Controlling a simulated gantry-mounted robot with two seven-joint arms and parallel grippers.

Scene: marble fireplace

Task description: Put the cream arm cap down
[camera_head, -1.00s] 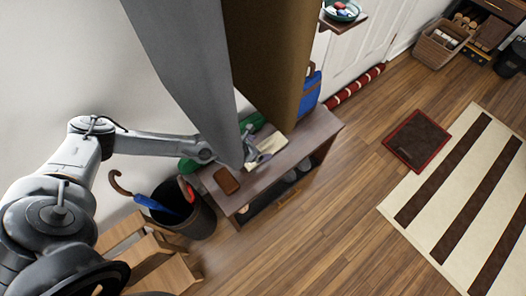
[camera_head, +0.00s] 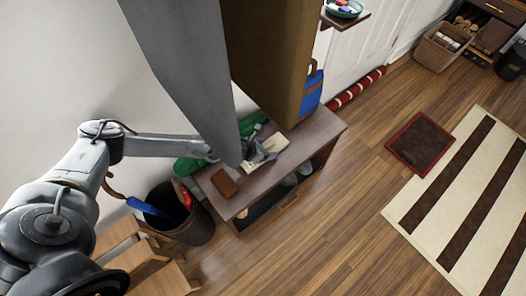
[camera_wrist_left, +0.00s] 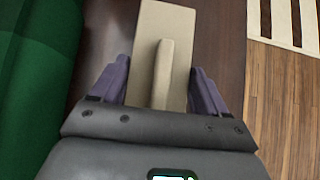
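The cream arm cap (camera_head: 274,143) lies on the dark wooden bench (camera_head: 318,128), beside the green cushion. In the left wrist view the cap (camera_wrist_left: 181,40) is a flat cream board with a raised ridge along its middle. My left gripper (camera_head: 257,152) is at the cap, partly hidden behind a grey part in the head view. In the wrist view its purple fingers (camera_wrist_left: 160,78) are spread at the board's two sides, clear of the ridge. I cannot tell whether they touch the board's edges. My right gripper is not in view.
A brown block (camera_head: 225,183) lies near the bench's left end. A green cushion (camera_head: 190,166) runs along the wall side. A dark bin (camera_head: 196,228) with umbrellas stands left of the bench. A blue bag (camera_head: 312,92) stands at its far end. Wooden floor (camera_head: 340,220) is clear in front.

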